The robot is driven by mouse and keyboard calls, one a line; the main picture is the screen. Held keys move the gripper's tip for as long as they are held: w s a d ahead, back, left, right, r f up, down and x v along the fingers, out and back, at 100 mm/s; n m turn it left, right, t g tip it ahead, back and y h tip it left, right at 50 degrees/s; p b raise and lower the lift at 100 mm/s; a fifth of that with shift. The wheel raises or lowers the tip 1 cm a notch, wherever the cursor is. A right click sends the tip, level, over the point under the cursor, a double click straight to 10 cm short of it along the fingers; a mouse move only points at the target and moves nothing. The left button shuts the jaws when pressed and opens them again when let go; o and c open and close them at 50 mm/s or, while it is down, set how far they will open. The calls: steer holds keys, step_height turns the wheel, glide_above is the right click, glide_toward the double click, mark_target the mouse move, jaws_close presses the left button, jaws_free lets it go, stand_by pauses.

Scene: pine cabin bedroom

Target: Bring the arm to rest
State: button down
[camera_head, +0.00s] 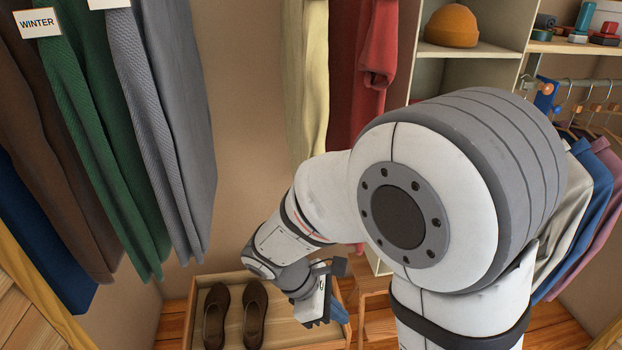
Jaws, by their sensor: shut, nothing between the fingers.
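My arm (455,180) fills the right middle of the view, with its big shoulder joint nearest the camera. Its forearm reaches down and left. My gripper (318,322) is at the end, low in the picture, shut and empty. It appears over the right part of a shallow wooden tray (192,312). How high it is above the tray I cannot tell. Part of the tray is hidden behind the gripper.
Brown shoes (254,315) lie in the tray. Long garments (165,120) hang at left, one labelled "WINTER" (37,22). Yellow (305,80) and red (376,60) garments hang at centre. Shelves with an orange hat (451,27) and hanging shirts (583,215) are at right.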

steer(key=s+d+r+m+t+y+p, duration=0.1)
steer(key=d+r+m+y+p, duration=0.1)
steer(key=r+m, duration=0.3)
steer(key=s+d+r+m+t+y+p, duration=0.1)
steer(key=d+r+m+p, duration=0.3)
steer(key=r, duration=0.5)
steer(key=s+d+r+m+y+p, duration=0.3)
steer(key=d+r+m+y+p, duration=0.1)
steer(key=r+m, duration=0.3)
steer(key=shift+r+m+t, duration=0.3)
steer(key=shift+m+t, duration=0.1)
